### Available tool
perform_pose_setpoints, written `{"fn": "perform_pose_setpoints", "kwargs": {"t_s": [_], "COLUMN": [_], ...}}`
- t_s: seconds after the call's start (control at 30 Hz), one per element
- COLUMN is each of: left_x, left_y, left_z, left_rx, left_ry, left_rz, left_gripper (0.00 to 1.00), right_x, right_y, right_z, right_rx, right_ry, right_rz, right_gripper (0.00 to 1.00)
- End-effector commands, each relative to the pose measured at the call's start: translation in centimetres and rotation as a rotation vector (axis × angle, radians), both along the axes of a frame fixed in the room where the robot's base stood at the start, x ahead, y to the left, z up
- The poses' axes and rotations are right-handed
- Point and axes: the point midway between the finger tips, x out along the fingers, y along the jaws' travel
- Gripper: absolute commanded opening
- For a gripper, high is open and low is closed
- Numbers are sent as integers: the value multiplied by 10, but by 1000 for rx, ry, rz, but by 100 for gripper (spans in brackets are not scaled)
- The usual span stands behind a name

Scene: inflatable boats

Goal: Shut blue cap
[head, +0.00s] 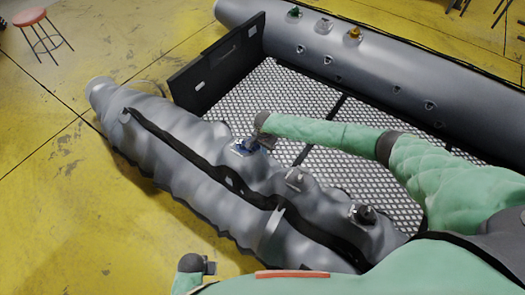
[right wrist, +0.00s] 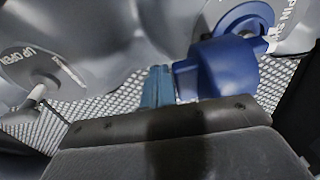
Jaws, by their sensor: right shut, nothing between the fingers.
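The blue cap (head: 246,147) is on the near grey tube of the boat; it also shows large in the right wrist view (right wrist: 222,68). There it juts out below a round blue valve ring (right wrist: 245,18), seemingly tilted off it. My right gripper (head: 262,143) is at the cap, partly hiding it in the head view. Its bluish fingers (right wrist: 158,84) are shut and empty, just left of the cap; whether they touch it I cannot tell. My left gripper (head: 208,266) is low in the head view, away from the cap, its jaws unclear.
A grey cap (head: 295,178) and a black cap (head: 366,213) sit farther along the near tube (head: 180,150). The far tube (head: 390,75) carries green, white and orange caps. A black board (head: 218,62) crosses the boat. A red stool (head: 30,17) stands on the yellow floor.

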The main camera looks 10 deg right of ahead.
Motion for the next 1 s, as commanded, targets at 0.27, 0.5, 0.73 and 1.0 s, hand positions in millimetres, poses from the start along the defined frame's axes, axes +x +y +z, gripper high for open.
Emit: {"fn": "perform_pose_setpoints", "kwargs": {"t_s": [0.27,0.5,0.73,1.0], "left_x": [0,0,0,0], "left_y": [0,0,0,0], "left_z": [5,8,10,9], "left_rx": [0,0,0,0], "left_ry": [0,0,0,0], "left_rz": [0,0,0,0], "left_gripper": [33,33,33,33], "right_x": [5,13,21,26], "right_y": [4,9,15,20], "right_z": [9,16,23,25], "right_rx": [0,1,0,1], "right_ry": [0,-1,0,-1], "right_rz": [0,-1,0,0], "right_gripper": [0,0,0,0]}}
